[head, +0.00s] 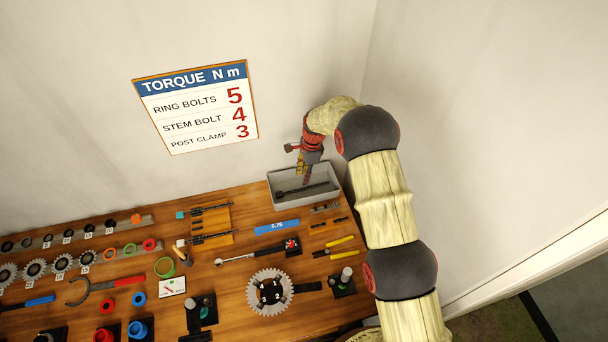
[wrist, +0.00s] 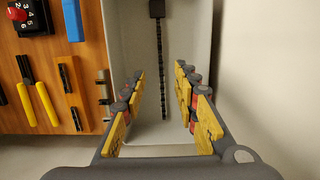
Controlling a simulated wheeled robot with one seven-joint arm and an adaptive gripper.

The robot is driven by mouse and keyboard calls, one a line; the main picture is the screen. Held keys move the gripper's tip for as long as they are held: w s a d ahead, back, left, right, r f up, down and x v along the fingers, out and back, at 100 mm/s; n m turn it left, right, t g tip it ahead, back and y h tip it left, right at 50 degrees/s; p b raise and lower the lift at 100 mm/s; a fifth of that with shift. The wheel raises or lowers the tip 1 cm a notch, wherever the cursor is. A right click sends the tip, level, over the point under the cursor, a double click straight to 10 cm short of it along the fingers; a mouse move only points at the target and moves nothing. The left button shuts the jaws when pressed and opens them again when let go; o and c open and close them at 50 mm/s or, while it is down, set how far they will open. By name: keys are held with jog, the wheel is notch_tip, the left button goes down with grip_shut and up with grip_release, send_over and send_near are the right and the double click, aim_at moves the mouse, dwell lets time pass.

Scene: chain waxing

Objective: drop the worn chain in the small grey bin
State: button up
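The small grey bin (head: 308,199) stands at the back right corner of the bench, and its inside (wrist: 136,45) fills the middle of the wrist view. A dark chain (head: 292,192) lies stretched along the bin floor. In the wrist view the chain (wrist: 160,70) runs straight between my fingers' line of sight, with a black block at its far end. My gripper (head: 306,180) points down over the bin. In the wrist view its yellow-padded fingers (wrist: 163,108) are spread wide, with nothing between the pads. The fingertips partly cover the bin in the head view.
Two more chains lie on a wooden board (head: 225,223) left of the bin. Yellow-handled pliers (head: 342,241), a blue 0.75 gauge (head: 277,227) and a torque wrench (head: 255,252) lie in front. Walls stand close behind and right of the bin.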

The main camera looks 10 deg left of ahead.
notch_tip(320, 180, up, 12)
jog(key=d, duration=0.1)
jog(key=shift+w+d, duration=0.35)
jog(key=shift+f, duration=0.1)
dwell(0.8)
